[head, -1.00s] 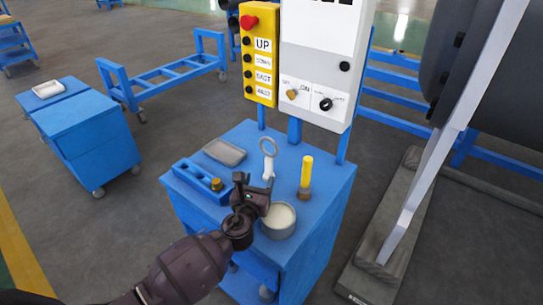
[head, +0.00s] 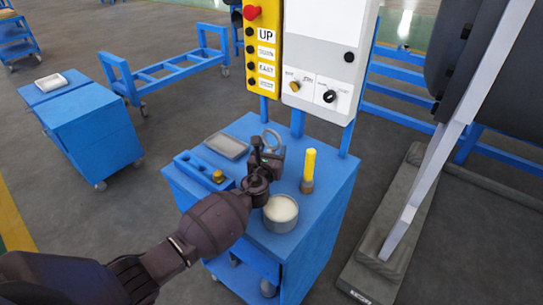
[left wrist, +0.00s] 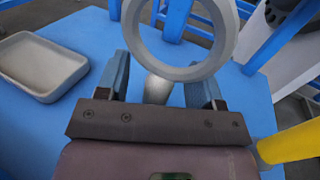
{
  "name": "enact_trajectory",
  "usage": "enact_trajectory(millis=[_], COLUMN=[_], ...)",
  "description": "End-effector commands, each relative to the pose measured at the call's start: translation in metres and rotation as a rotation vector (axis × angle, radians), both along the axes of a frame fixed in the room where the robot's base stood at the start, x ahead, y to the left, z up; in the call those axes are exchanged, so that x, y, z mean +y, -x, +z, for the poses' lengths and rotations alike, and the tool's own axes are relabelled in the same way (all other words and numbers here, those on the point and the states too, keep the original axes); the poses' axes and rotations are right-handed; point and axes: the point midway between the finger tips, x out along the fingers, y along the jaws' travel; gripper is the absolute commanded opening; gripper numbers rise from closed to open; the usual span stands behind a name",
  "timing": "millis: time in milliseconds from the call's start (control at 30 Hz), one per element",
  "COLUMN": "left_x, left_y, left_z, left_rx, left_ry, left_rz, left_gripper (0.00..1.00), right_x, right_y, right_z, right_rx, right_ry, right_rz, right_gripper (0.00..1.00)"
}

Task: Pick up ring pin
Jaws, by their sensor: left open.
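The ring pin (head: 272,138) stands upright on the blue cart top (head: 325,190), its pale ring showing just beyond my left gripper (head: 266,152) in the head view. In the left wrist view the grey ring (left wrist: 180,72) fills the upper middle, and its short shank (left wrist: 156,88) drops between the two fingers of my left gripper (left wrist: 163,80). The fingers are apart, one on each side of the shank. I cannot tell whether either finger touches it. In the head view the gripper hides the pin's lower part. My right gripper is not in view.
A yellow-handled tool (head: 308,170) stands right of the gripper. A round tin (head: 281,213) sits in front. A grey tray (head: 227,146) and a blue block with a brass piece (head: 203,170) lie left. The control box (head: 322,55) rises behind.

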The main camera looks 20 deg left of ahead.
Motion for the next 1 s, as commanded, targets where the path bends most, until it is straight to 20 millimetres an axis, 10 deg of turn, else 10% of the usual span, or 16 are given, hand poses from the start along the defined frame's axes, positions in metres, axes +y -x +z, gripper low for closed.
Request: enact_trajectory(millis=[233, 633, 1000], left_x=[0.0, 0.0, 0.0], left_y=[-0.001, -0.001, -0.001], left_z=[0.0, 0.001, 0.013], left_rx=[0.0, -0.001, -0.004], left_ry=[0.001, 0.001, 0.002], left_rz=[0.0, 0.0, 0.001], left_gripper=[0.59, 0.0, 0.0], right_x=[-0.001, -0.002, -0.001], right_y=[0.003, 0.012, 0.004], right_z=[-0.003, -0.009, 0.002], right_rx=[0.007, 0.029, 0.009], right_ry=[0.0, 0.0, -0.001], right_rz=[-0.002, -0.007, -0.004], right_gripper=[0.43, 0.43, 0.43])
